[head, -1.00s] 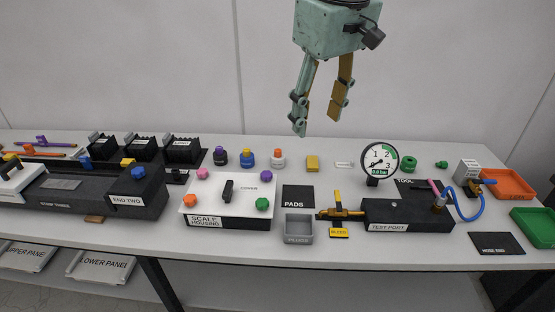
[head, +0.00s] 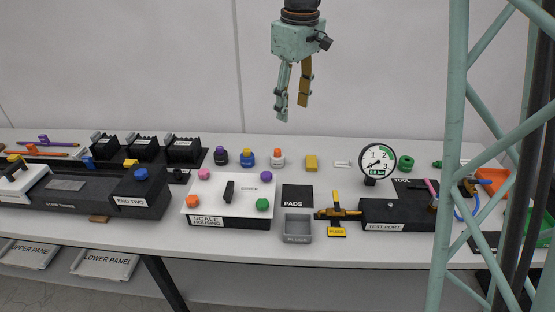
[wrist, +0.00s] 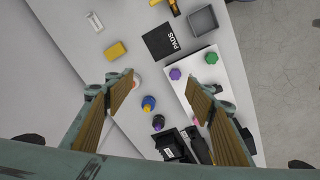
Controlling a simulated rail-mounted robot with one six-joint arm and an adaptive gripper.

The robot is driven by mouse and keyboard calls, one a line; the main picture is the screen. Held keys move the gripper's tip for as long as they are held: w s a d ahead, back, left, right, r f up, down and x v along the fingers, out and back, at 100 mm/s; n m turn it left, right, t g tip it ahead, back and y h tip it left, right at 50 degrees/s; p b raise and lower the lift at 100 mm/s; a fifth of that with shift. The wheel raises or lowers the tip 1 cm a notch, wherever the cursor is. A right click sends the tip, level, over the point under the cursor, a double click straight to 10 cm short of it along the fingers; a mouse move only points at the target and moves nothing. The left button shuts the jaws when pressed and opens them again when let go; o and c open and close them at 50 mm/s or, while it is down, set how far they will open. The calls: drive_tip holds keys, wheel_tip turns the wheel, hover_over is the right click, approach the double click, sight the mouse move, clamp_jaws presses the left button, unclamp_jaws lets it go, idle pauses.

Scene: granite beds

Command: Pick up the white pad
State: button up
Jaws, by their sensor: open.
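The white pad (head: 342,164) looks like a small, flat, pale piece lying on the back part of the bench, between the yellow block and the gauge. In the wrist view, the white pad (wrist: 95,22) is at the upper left, beyond the yellow block. My gripper (head: 293,111) hangs open and empty, high above the back of the bench and left of the pad. In the wrist view, my gripper's fingers (wrist: 160,86) are spread wide with nothing between them, and the pad is outside them.
The yellow block (head: 311,163) lies left of the pad, and the round gauge (head: 377,161) stands to its right. A black PADS mat (head: 297,196) is in front. Several capped bottles (head: 247,158) stand further left. The bench's right end is partly hidden.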

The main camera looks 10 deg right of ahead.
drive_tip(key=w+f+n+p, duration=0.2)
drive_tip(key=w+f+p, duration=0.1)
drive_tip(key=w+f, duration=0.8)
drive_tip(key=n+g+p, duration=0.1)
drive_tip(key=n+p, duration=0.1)
drive_tip(key=n, duration=0.1)
hover_over(278, 157)
drive_tip(key=w, duration=0.2)
wheel_tip(278, 157, down, 10)
drive_tip(key=shift+s+r, duration=0.1)
drive_tip(key=shift+s, duration=0.15)
drive_tip(key=shift+f, duration=4.3)
drive_tip(key=shift+d+f+b, duration=0.15)
drive_tip(key=shift+f+b, duration=0.3)
drive_tip(key=shift+f, duration=2.15)
